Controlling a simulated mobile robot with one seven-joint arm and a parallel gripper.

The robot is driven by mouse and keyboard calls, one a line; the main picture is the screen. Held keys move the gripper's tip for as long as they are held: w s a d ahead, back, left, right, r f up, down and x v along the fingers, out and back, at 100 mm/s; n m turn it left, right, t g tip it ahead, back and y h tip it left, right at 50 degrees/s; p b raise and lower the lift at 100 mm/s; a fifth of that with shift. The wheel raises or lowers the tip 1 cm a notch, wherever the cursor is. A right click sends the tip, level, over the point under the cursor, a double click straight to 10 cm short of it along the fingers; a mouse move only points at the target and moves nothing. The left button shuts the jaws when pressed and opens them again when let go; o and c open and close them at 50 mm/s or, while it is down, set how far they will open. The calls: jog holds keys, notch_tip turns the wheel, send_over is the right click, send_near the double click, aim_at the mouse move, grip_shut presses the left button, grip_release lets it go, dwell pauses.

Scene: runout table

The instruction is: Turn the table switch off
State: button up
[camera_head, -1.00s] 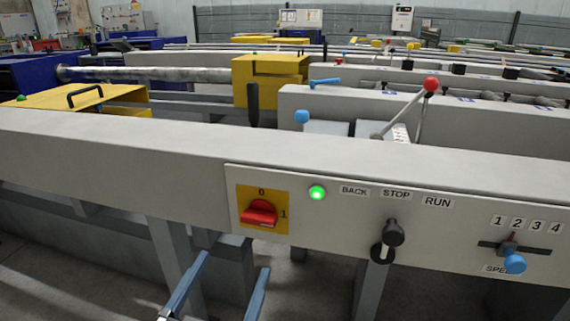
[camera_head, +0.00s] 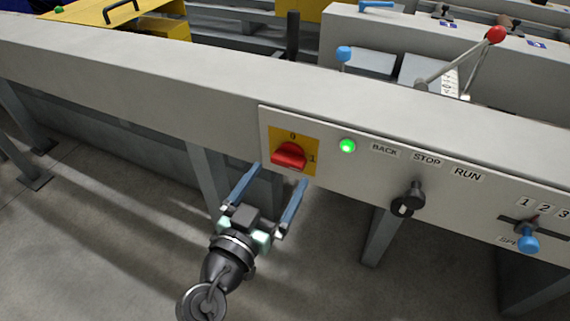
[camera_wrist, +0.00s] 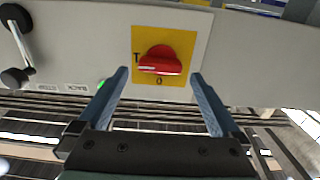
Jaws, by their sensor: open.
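The table switch is a red rotary knob (camera_head: 289,155) on a yellow plate (camera_head: 311,167), marked 0 at the top and 1 at the right. Its grip lies about level, in line with the 1. The green lamp (camera_head: 347,146) beside it is lit. My gripper (camera_head: 281,176) is open and empty, its two blue fingers pointing at the panel just below the knob in the head view. In the wrist view the scene is upside down; the knob (camera_wrist: 160,60) lies between and beyond the fingertips (camera_wrist: 159,74). No contact shows.
Right of the lamp are a black BACK/STOP/RUN lever (camera_head: 408,199) and a blue-knobbed speed lever (camera_head: 528,239). A red-balled lever (camera_head: 496,35) stands behind the beam. Table legs (camera_head: 383,236) stand below the panel; the floor in front is open.

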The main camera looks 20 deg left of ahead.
aim_at(285, 166)
jog(key=shift+w, duration=2.1)
jog(key=c, duration=1.2)
